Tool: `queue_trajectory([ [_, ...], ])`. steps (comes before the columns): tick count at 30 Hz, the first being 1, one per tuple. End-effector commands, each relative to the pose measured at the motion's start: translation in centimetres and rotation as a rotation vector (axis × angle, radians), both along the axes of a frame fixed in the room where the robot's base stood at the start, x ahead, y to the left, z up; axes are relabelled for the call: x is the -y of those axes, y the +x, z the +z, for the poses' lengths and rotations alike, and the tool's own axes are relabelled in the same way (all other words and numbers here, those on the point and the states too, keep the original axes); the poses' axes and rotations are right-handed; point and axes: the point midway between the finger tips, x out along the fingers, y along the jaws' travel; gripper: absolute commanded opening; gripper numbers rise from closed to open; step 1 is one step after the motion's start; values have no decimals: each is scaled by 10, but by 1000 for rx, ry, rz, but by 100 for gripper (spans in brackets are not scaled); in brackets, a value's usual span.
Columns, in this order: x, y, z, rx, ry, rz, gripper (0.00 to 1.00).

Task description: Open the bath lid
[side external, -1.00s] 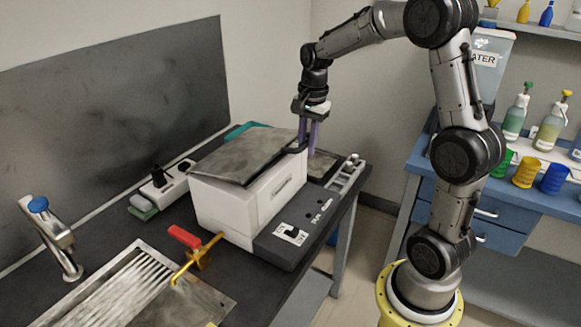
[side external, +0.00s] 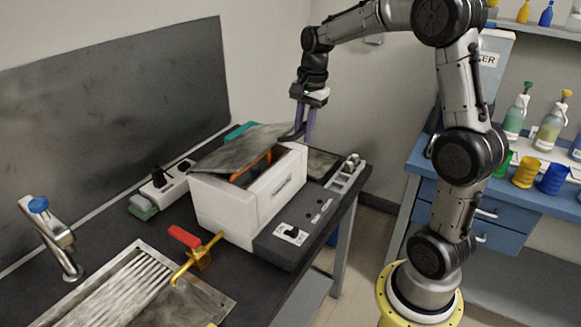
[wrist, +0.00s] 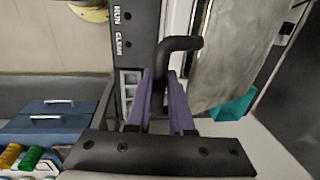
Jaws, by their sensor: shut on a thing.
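The white bath box (side external: 250,208) sits on the dark bench. Its grey lid (side external: 238,148) is tilted up at the near right side, leaving a gap into the bath. Something orange (side external: 262,165) shows inside. The lid's dark handle (side external: 292,136) is at its right edge; the wrist view shows this bent black handle (wrist: 183,44) next to the lid (wrist: 230,55). My gripper (side external: 305,138) is shut on the handle with its purple fingers pointing down. In the wrist view, the fingers (wrist: 163,85) stand on both sides of the handle's lower part.
A control panel (side external: 300,222) with knobs lies in front of the bath. A yellow tap with a red handle (side external: 184,236) and a sink (side external: 150,290) are at the left. A socket box (side external: 165,185) and a teal object (side external: 240,130) are behind. Space above the lid is clear.

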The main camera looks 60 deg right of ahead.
Motion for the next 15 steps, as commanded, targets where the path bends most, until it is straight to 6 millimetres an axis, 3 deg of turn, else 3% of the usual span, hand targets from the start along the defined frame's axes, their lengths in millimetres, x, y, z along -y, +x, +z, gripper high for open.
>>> queue_trajectory([
  [6,0,6,13,27,-3,-1,0],
  [15,0,7,14,30,-3,0,0],
])
